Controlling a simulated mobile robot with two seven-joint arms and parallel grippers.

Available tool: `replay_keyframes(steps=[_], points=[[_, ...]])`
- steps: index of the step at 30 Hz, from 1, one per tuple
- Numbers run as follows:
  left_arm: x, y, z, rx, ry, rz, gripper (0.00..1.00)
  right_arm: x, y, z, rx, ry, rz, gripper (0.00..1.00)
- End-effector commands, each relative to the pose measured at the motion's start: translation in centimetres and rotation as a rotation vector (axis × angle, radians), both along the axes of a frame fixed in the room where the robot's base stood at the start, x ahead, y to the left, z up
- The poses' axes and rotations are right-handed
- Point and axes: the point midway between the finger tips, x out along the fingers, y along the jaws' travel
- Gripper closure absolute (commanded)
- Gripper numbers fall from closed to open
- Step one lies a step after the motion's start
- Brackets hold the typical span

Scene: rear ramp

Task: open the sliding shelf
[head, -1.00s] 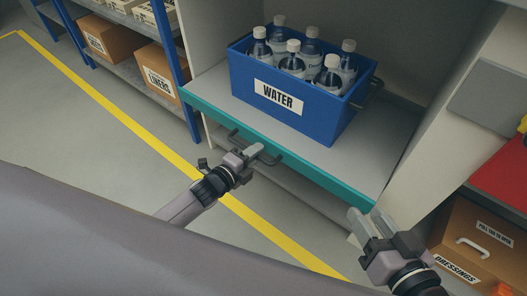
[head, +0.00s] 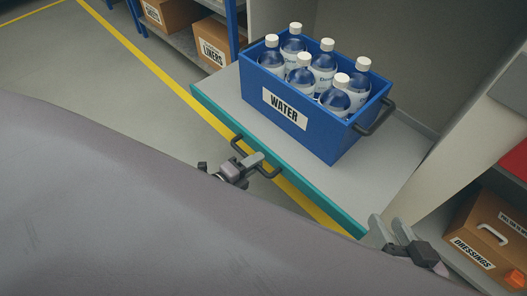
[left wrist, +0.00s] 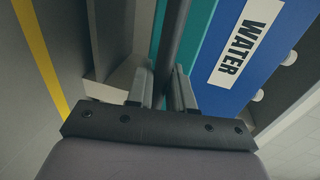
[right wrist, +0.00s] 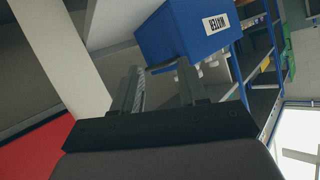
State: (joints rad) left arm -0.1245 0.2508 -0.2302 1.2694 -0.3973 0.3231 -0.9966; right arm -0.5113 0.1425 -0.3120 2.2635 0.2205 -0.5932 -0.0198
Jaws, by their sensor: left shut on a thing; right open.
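The sliding shelf (head: 217,92) is a grey board with a teal front edge, pulled out of a pale cabinet in the head view. A dark bar handle (head: 268,172) is fixed to its front edge. My left gripper (head: 254,162) is shut on this handle; the handle bar (left wrist: 172,50) also runs between the fingers in the left wrist view. My right gripper (head: 389,231) is open and empty near the shelf's right front corner. A blue crate (head: 320,139) labelled WATER, with several capped bottles (head: 322,68), stands on the shelf.
Cardboard boxes labelled LINERS (head: 212,45) and DRESSINGS (head: 482,238) sit on low racks at the left and right. A cabinet side panel (head: 464,160) stands near my right gripper. Open floor with a yellow line (head: 160,70) lies left of the shelf.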

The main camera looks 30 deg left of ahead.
Motion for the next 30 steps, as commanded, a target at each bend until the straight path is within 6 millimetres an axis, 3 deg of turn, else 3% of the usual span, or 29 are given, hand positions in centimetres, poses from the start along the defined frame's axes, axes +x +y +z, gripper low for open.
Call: replay_keyframes(steps=[10, 26, 27, 30], points=[[-3.4, 1.3, 0.1, 0.002, -0.001, 0.001, 1.0, -0.3, -0.9, 0.5, -0.061, -0.01, -0.01, 0.57], [-4.0, 1.5, 0.0, 0.001, 0.0, 0.002, 1.0, -0.5, -1.2, 0.2, -0.073, -0.002, -0.013, 0.57], [-4.0, 1.6, 0.0, 0.001, 0.0, 0.002, 0.65, -0.5, -1.2, 0.2, -0.073, -0.002, -0.013, 0.57], [-4.0, 1.5, 0.0, 0.001, 0.0, 0.002, 0.62, -0.5, -1.1, 0.2, -0.072, -0.001, -0.014, 0.57]])
